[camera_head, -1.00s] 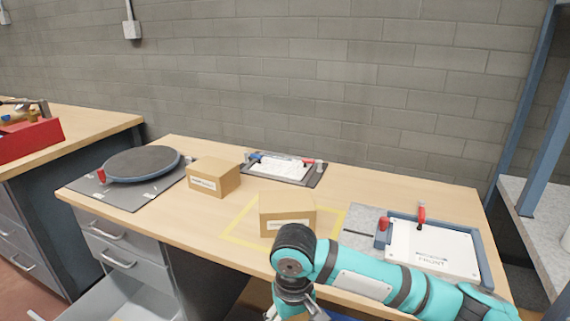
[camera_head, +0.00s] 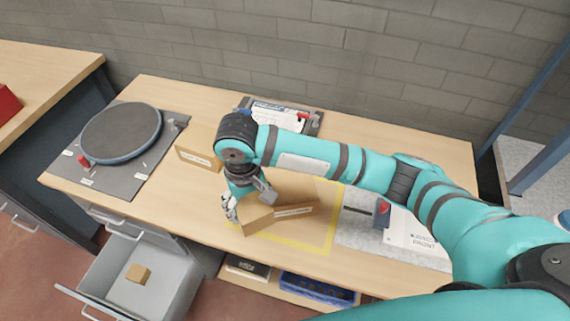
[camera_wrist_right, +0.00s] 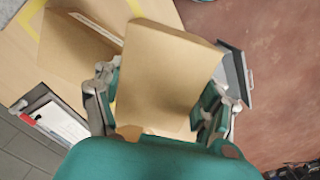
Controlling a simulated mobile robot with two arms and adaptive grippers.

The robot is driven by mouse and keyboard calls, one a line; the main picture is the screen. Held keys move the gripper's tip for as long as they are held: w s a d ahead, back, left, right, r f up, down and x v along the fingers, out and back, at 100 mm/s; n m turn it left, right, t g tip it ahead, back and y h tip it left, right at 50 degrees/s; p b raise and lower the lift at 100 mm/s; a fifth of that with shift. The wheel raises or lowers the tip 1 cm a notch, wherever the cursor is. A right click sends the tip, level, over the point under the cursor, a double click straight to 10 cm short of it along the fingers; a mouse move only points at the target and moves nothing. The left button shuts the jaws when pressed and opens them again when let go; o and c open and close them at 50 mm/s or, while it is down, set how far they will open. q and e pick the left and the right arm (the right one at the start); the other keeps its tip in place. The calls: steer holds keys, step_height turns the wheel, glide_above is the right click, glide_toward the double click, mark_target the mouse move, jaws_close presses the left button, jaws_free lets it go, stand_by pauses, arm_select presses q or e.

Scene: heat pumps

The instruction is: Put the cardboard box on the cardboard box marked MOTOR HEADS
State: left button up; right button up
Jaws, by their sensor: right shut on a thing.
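My right gripper (camera_head: 249,200) is shut on a small plain cardboard box (camera_head: 257,219), which also fills the middle of the wrist view (camera_wrist_right: 168,70) between the two fingers. In the head view the held box overlaps the left front of a larger labelled cardboard box (camera_head: 308,194) in the yellow square. That box also shows at upper left in the wrist view (camera_wrist_right: 75,50). I cannot tell whether the two touch. Another labelled box (camera_head: 197,158) stands to the left, partly behind my arm. Neither label is readable. My left gripper is out of view.
A dark round turntable (camera_head: 121,132) lies at the bench's left. A clipboard (camera_head: 278,117) is at the back, and a white panel with a red handle (camera_head: 408,232) at the right. An open drawer (camera_head: 170,283) at lower left holds a small cardboard cube (camera_head: 138,273).

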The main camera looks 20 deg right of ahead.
steer(key=w+d+p, duration=0.1)
steer(key=w+d, duration=0.1)
steer(key=d, duration=0.1)
steer(key=w+d+p, duration=0.1)
steer(key=w+d, duration=0.2)
steer(key=d, duration=0.1)
steer(key=w+d+f+p, duration=0.1)
steer(key=w+d, duration=0.1)
steer(key=d, duration=0.2)
steer(key=shift+w+d, duration=0.15)
steer(key=shift+w, duration=0.05)
steer(key=shift+d+f, duration=0.1)
steer(key=shift+d, duration=0.05)
step_height(320, 180, down, 3)
steer(key=shift+p, duration=0.8)
steer(key=shift+f, duration=0.25)
steer(key=shift+f, duration=0.2)
steer(key=o, duration=1.3)
steer(key=shift+o, duration=0.2)
steer(key=shift+r, duration=0.15)
